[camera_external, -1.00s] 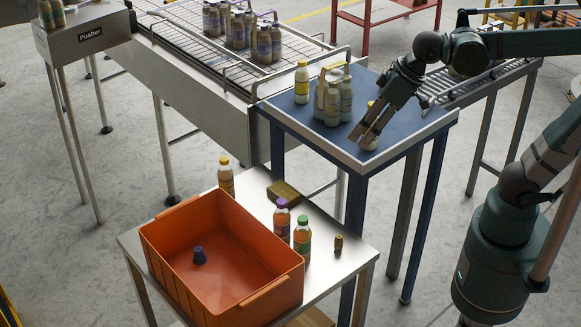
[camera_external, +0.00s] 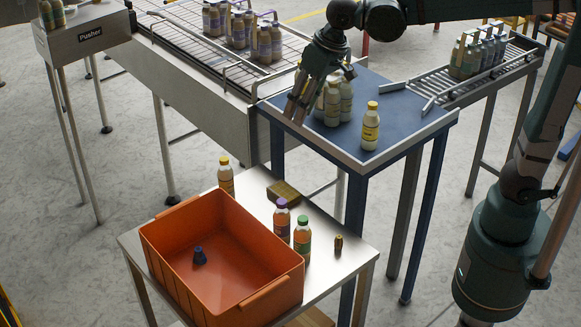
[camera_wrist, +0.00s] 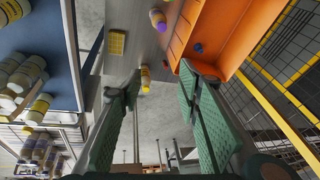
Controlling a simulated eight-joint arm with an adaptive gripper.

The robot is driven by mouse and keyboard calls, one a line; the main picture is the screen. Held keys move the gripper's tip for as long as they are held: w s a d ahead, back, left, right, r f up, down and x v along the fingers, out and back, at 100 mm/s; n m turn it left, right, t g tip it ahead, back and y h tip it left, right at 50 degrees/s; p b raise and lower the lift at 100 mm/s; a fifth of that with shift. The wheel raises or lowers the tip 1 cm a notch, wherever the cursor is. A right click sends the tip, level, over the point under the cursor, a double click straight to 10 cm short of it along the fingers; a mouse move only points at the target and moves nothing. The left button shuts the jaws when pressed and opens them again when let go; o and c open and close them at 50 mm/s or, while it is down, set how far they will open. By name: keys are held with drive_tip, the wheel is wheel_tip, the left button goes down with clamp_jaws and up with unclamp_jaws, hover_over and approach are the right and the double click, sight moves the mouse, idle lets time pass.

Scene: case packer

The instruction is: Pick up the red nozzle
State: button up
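A small red spot (camera_wrist: 165,63) shows by the corner of the orange bin (camera_wrist: 228,62) in the wrist view. It is too small for me to tell whether it is the red nozzle, and I make out no clear red nozzle in the external view. A blue nozzle (camera_external: 199,256) lies in the orange bin (camera_external: 262,303); it also shows in the wrist view (camera_wrist: 197,48). My gripper (camera_external: 296,112) is over the left edge of the blue table, above and behind the bin. Its fingers (camera_wrist: 160,88) are spread, with nothing between them.
The steel table (camera_external: 328,262) carries a yellow-capped bottle (camera_external: 226,176), a brown block (camera_external: 284,193), purple-capped (camera_external: 282,220) and green-capped (camera_external: 302,240) bottles and a brass-coloured piece (camera_external: 338,244). Several pale bottles stand on the blue table (camera_external: 395,110). Conveyors lie behind.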

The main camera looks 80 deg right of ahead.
drive_tip(key=w+d+f+m+g+p, duration=0.1)
drive_tip(key=w+d+f+m+g, duration=0.3)
drive_tip(key=w, duration=1)
drive_tip(key=w+d+f+m+p, duration=0.1)
drive_tip(key=w+f+m+p, duration=0.15)
drive_tip(key=w+f, duration=0.95)
drive_tip(key=f, duration=0.5)
drive_tip(key=w+f, duration=0.1)
drive_tip(key=f, duration=0.6)
drive_tip(key=w+f+b, duration=0.1)
drive_tip(key=f, duration=0.5)
drive_tip(key=shift+w+a+f, duration=0.1)
drive_tip(key=shift+w+f, duration=0.3)
drive_tip(key=shift+f, duration=1.3)
drive_tip(key=shift+a+f+p, duration=0.1)
drive_tip(key=shift+f+p, duration=0.5)
drive_tip(key=shift+f, duration=2)
